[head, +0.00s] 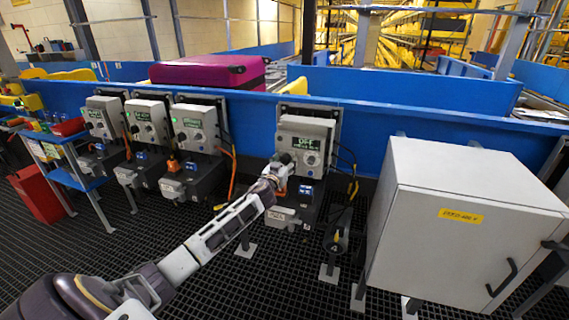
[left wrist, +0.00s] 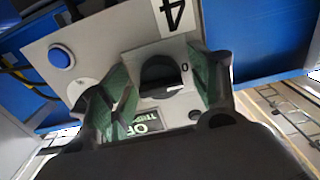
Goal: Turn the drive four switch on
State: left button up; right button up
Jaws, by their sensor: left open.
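The drive four box (head: 322,128) is a grey unit on the blue conveyor side; its green display (head: 320,144) reads OFF. My left gripper (head: 286,160) is in front of the box's lower left part and covers some of it. In the left wrist view the black rotary switch (left wrist: 160,76) sits between the open fingers of my left gripper (left wrist: 158,92), with a "0" mark beside it and a large "4" label (left wrist: 173,15) above. I cannot tell whether the fingers touch the switch. The display is partly hidden behind a finger. My right gripper is not in view.
Similar drive boxes (head: 198,126) stand to the left. A large grey cabinet (head: 425,225) stands at the right. A blue button (left wrist: 62,57) is left of the switch in the left wrist view. A magenta suitcase (head: 205,73) lies on the conveyor behind.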

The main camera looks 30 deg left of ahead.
pick_arm(q)
jog(key=shift+c, duration=0.2)
jog(key=c, duration=1)
jog(key=shift+o, duration=0.2)
